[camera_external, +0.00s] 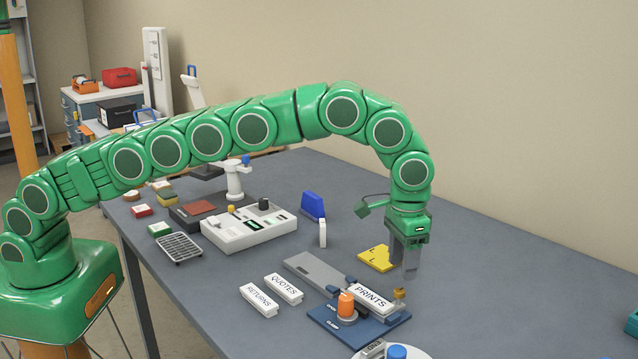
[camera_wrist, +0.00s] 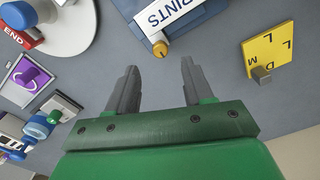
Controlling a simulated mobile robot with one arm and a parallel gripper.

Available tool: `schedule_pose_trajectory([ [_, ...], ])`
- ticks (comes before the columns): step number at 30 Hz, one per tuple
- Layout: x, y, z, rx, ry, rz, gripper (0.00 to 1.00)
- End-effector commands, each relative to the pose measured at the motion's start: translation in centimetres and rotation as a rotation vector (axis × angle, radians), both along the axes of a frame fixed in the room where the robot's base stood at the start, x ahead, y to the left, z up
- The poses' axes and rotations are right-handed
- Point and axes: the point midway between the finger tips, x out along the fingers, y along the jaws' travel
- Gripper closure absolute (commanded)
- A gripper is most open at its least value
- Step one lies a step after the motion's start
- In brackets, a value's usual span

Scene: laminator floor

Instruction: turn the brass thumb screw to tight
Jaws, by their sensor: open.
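The brass thumb screw (camera_external: 399,294) sits at the right end of the white PRINTS plate (camera_external: 370,298), on a blue fixture (camera_external: 325,318) with an orange knob (camera_external: 346,304). In the wrist view the brass screw (camera_wrist: 160,48) shows just beyond my fingertips, roughly centred between them, with the PRINTS plate (camera_wrist: 168,14) beside it. My gripper (camera_external: 404,270) points down above and slightly behind the screw, its fingers apart and empty. It also shows in the wrist view (camera_wrist: 159,68). The screw is not between the fingers, and its tightness cannot be told.
A yellow plate (camera_external: 375,258) lies close to my gripper. A grey bar (camera_external: 316,270) lies behind the fixture. QUOTES (camera_external: 284,288) and RETURNS (camera_external: 258,300) blocks lie to the left. A white round base with a blue knob (camera_external: 397,352) stands in front. The tabletop to the right is mostly clear.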

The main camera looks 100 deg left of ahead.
Motion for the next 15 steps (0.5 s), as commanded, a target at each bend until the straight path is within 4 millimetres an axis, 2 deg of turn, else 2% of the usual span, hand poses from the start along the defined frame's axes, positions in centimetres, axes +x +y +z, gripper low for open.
schedule_pose_trajectory([
  [9, -0.1, 0.0, -4.4, 0.000, 0.004, 0.000, 0.49],
  [15, -0.1, 0.0, -5.6, 0.000, 0.002, 0.000, 0.49],
])
